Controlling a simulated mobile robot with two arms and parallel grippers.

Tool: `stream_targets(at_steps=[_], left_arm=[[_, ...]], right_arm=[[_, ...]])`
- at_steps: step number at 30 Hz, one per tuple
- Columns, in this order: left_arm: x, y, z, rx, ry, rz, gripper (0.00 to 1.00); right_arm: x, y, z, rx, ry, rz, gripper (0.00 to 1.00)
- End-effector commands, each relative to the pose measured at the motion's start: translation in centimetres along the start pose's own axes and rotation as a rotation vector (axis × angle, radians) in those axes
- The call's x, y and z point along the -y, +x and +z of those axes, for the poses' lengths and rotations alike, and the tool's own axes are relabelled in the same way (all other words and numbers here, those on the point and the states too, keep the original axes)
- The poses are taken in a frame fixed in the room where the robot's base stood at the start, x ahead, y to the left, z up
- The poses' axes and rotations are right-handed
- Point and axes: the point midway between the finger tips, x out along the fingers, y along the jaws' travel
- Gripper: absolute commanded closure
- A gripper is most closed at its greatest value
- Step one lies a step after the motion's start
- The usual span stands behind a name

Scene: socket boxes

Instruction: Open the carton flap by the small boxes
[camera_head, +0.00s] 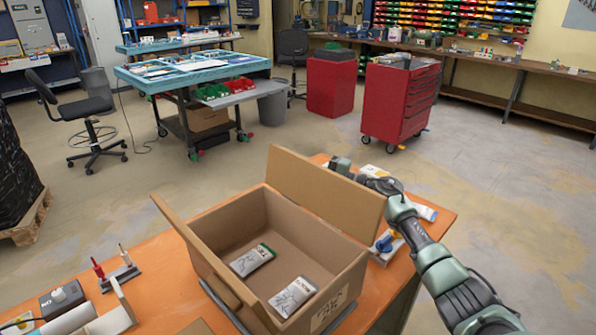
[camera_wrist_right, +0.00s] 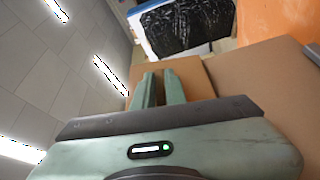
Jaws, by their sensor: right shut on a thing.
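An open brown carton (camera_head: 345,258) stands on the orange table. Two small white-and-grey boxes (camera_head: 252,260) (camera_head: 293,296) lie inside it on the floor of the carton. Its far flap (camera_head: 325,195) stands up, and its left flap (camera_head: 180,232) is also raised and leans outward. My right gripper (camera_head: 342,166) is at the top edge of the far flap, partly hidden behind it. In the right wrist view its fingers (camera_wrist_right: 160,88) are closed together on the brown cardboard flap (camera_wrist_right: 198,80). My left gripper is not in view.
The orange table (camera_head: 150,265) holds tools at the left, including a red-handled stand (camera_head: 118,270). A red tool cabinet (camera_head: 400,103) and workbench (camera_head: 195,72) stand farther back.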

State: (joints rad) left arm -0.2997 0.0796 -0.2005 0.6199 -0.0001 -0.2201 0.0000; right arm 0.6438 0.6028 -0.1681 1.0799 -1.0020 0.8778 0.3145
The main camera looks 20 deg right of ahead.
Motion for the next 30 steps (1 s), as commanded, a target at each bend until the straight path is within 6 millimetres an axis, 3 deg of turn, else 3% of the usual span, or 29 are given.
stream_targets(at_steps=[9, 10, 12, 23, 30], left_arm=[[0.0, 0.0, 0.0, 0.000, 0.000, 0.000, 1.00], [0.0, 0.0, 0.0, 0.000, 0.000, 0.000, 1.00], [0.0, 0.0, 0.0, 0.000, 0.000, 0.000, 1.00], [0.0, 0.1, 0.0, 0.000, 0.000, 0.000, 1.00], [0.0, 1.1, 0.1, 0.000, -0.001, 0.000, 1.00]], right_arm=[[0.2, 0.0, 0.0, 0.000, 0.001, -0.003, 1.00], [0.2, 0.0, 0.0, -0.001, 0.001, -0.003, 0.85], [0.2, 0.0, 0.0, -0.001, 0.001, -0.003, 0.65], [0.1, -0.3, 0.0, 0.000, 0.000, -0.001, 0.65], [0.5, -3.9, 0.1, 0.001, -0.002, -0.005, 0.65]])
